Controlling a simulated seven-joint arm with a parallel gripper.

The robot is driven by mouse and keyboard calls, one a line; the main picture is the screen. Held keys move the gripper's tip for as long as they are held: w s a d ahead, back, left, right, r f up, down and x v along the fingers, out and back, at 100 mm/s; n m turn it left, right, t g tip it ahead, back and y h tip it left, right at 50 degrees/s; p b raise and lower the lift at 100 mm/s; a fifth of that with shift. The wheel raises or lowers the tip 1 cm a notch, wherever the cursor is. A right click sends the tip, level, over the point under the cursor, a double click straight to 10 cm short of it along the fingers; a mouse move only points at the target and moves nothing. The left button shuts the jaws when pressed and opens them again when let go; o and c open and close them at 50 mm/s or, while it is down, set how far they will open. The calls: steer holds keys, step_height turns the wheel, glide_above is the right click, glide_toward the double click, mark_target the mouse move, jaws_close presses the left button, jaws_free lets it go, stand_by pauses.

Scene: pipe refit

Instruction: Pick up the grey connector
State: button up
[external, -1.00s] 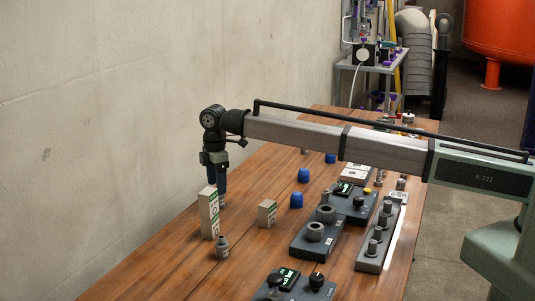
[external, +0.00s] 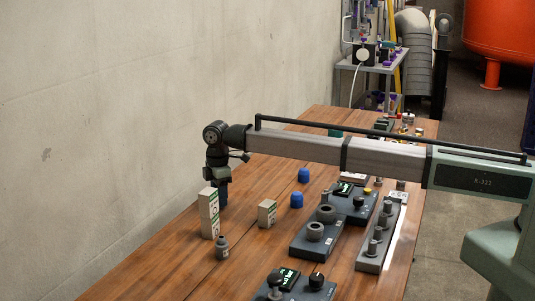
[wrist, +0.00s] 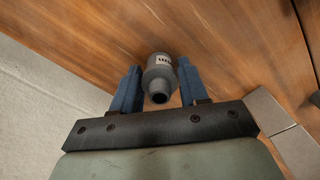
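My gripper (external: 222,197) points straight down over the far-left part of the wooden table, just behind a tall white box. In the wrist view my gripper (wrist: 159,70) has its two blue fingers apart, one on each side of a grey connector (wrist: 158,78). The connector has a pale label band and a dark open end facing the camera. A gap shows on its left; on its right the finger is very close, and I cannot tell if it touches. In the external view the fingers and box hide this connector. Another grey connector (external: 222,247) stands upright nearer the camera.
The tall white box (external: 209,213) stands very close to my fingers; a smaller box (external: 267,213) is to the right. Blue caps (external: 296,200) stand behind it. Dark fixture blocks (external: 318,240) and a grey peg rail (external: 372,252) fill the right side. A wall is at left.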

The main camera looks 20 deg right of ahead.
steer(key=c, duration=0.6)
